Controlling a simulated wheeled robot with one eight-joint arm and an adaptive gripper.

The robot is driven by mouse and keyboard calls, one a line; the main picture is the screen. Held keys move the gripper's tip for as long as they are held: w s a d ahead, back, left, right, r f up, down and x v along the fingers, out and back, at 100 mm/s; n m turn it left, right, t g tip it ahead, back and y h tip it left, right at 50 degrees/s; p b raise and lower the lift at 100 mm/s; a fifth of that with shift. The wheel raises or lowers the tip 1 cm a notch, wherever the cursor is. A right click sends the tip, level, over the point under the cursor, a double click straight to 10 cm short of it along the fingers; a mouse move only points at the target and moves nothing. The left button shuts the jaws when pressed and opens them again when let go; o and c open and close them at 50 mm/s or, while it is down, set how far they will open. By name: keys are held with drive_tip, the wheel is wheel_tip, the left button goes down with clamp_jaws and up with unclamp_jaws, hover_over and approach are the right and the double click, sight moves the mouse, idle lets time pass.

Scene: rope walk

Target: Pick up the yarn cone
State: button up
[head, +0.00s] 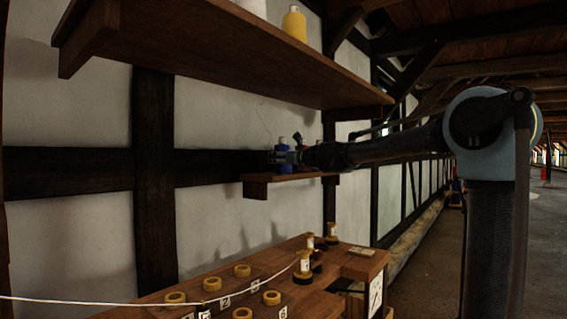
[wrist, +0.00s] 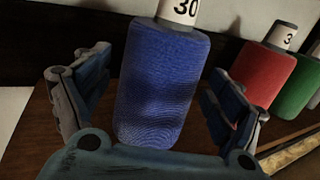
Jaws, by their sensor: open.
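A blue yarn cone (wrist: 160,85) with a white top marked 30 stands upright on a wooden shelf. My gripper (wrist: 157,78) is open, with one finger on each side of this cone. A gap shows between the cone and the right finger; I cannot tell whether the left finger touches it. In the head view, my gripper (head: 284,157) is at the small wall shelf (head: 256,187), partly covering the blue cone (head: 281,168).
Red (wrist: 262,75) and green (wrist: 298,85) cones stand to the right in the wrist view. A long upper shelf (head: 230,55) hangs above my arm, with a yellow cone (head: 294,24) on it. Below is a wooden bench (head: 230,284) with spools and rings.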

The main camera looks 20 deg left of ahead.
drive_tip(key=shift+w+a, duration=0.2)
drive_tip(key=c, duration=1.3)
drive_tip(key=shift+o, duration=0.2)
drive_tip(key=shift+r, duration=0.1)
